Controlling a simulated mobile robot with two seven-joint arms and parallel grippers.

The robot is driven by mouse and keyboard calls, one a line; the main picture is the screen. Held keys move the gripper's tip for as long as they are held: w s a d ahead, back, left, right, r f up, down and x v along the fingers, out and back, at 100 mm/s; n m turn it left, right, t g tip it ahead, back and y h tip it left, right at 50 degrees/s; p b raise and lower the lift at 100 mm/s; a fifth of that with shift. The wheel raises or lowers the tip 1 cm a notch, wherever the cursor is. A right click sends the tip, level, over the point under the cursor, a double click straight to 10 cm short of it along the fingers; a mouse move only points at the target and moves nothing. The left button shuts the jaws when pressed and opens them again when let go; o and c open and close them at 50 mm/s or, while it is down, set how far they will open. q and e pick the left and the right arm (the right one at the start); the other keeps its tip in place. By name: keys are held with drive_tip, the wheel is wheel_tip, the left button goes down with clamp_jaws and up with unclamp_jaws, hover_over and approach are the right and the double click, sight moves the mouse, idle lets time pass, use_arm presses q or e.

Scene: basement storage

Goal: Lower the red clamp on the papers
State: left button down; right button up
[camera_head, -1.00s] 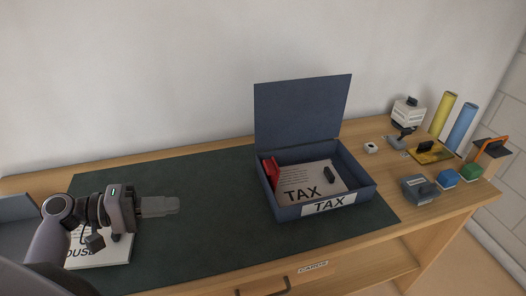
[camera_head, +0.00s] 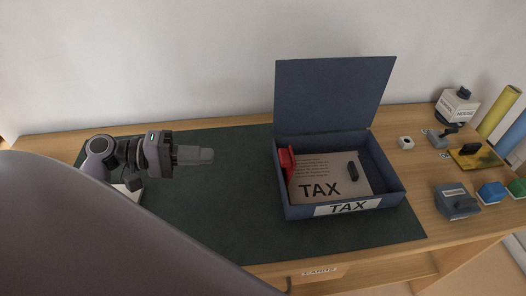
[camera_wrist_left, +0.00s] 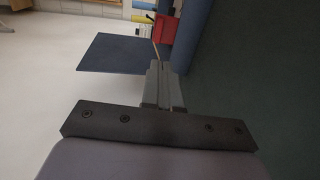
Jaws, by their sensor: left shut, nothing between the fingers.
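The red clamp (camera_head: 288,164) stands raised at the left inside wall of the open blue TAX box (camera_head: 286,212). My right gripper is not in view.
The box lid (camera_head: 335,92) stands open at the back. Stamps and coloured blocks, including a grey one (camera_head: 456,202), stand to the right. The green mat (camera_head: 225,215) is clear between my left gripper and the box. A white paper pad (camera_head: 128,195) is partly hidden by my arm.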

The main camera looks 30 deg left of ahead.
sight(283, 166)
use_arm(q)
drive_tip(key=p+x, duration=0.1)
drive_tip(key=x, duration=1.3)
drive_tip(key=shift+w+p, duration=0.1)
drive_tip(key=shift+p, duration=0.25)
